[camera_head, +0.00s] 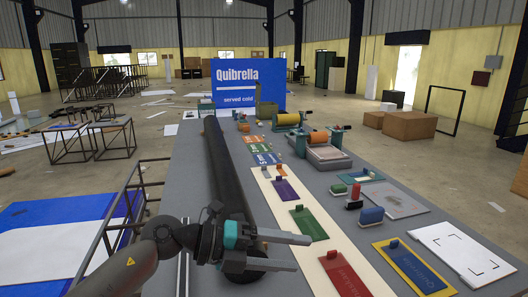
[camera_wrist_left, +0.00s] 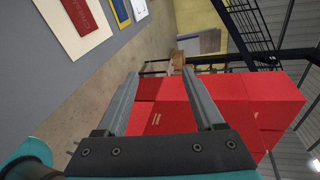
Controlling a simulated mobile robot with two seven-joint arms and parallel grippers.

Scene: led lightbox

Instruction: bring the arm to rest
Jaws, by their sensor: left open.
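My left gripper (camera_head: 303,252) is above the near part of the long grey table (camera_head: 185,165), with its fingers pointing right. Its two fingers are apart with nothing between them. My left arm comes in from the lower left. My right gripper is in neither view.
A long black roll (camera_head: 225,165) lies along the table, partly behind the gripper. Right of it are a cream strip (camera_head: 265,187) with coloured plates, a red plate (camera_head: 340,270), a blue plate (camera_head: 415,268) and a white sheet (camera_head: 460,252). A black frame (camera_head: 120,220) stands left of the table.

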